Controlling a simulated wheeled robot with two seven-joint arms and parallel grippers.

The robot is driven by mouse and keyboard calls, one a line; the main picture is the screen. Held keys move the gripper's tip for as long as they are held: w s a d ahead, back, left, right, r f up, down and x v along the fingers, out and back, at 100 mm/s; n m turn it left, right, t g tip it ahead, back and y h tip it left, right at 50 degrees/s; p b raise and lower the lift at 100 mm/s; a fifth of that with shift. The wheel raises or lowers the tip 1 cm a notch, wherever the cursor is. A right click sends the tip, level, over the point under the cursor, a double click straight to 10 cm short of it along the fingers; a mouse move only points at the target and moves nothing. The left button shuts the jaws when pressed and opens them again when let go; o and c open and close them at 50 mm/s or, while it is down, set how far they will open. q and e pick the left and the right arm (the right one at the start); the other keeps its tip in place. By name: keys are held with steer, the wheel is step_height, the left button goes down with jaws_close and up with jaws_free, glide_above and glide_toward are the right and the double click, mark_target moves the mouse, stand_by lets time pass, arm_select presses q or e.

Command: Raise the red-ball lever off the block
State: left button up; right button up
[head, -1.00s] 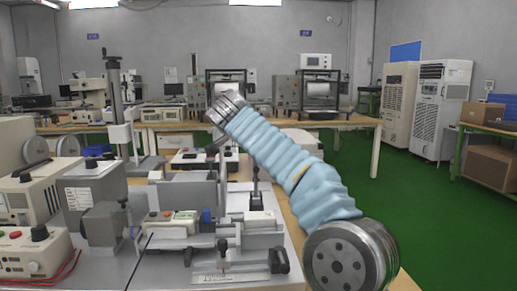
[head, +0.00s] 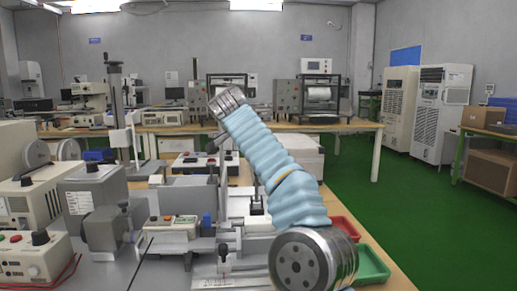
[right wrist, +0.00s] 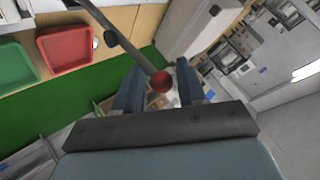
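The red ball (right wrist: 161,81) of the lever shows in the right wrist view, on the end of a thin dark rod (right wrist: 122,35) that comes in from the top left. My right gripper (right wrist: 160,84) has its two blue fingers apart, one on each side of the ball in the picture. A gap shows between the ball and each finger, and I cannot tell the depth between them. In the head view my right arm covers part of the bench, and the red ball and right gripper are not visible. I cannot make out the block. My left gripper is not in view.
A test rig (head: 180,235) with levers stands on the near bench. A red tray (head: 345,228) and a green tray (head: 372,265) lie right of my arm; both show in the right wrist view. Instrument boxes (head: 30,205) crowd the left. Green floor (head: 420,215) is clear at right.

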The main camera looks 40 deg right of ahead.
steer(key=shift+o, duration=0.5)
steer(key=shift+w+a+f, duration=0.3)
steer(key=shift+w+a, duration=0.05)
steer(key=shift+a, duration=0.15)
steer(key=shift+r, duration=0.1)
steer(key=v, duration=1.3)
steer(key=shift+s+r, duration=0.4)
steer(key=shift+d, duration=0.1)
